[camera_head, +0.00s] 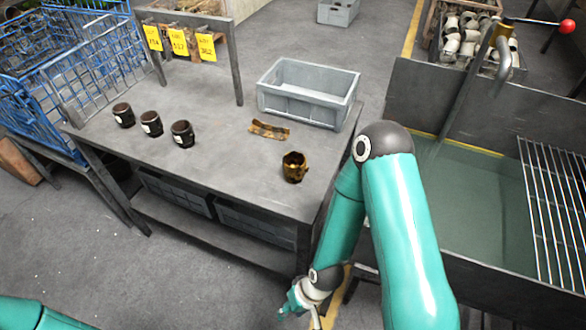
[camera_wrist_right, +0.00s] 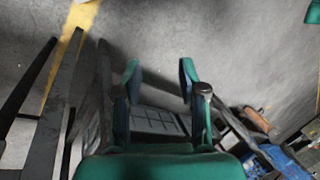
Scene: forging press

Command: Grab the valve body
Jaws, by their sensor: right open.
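A brass-coloured, cup-like part that looks like the valve body (camera_head: 294,167) stands on the grey metal table (camera_head: 222,170), near its front right edge. My right gripper (camera_head: 297,300) is low in front of the table's right end, below the tabletop and apart from the part. In the right wrist view my right gripper (camera_wrist_right: 160,75) is open, with nothing between its fingers. The valve body does not show in that view. Only a piece of my left arm shows at the bottom left; its gripper is out of view.
A grey bin (camera_head: 309,110) and a brown curved piece (camera_head: 269,130) are behind the valve body. Three dark cups (camera_head: 152,124) stand to the left. A dark sink-like tank (camera_head: 460,190) with a rack is on the right. Dark crates (camera_head: 255,222) sit below the tabletop.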

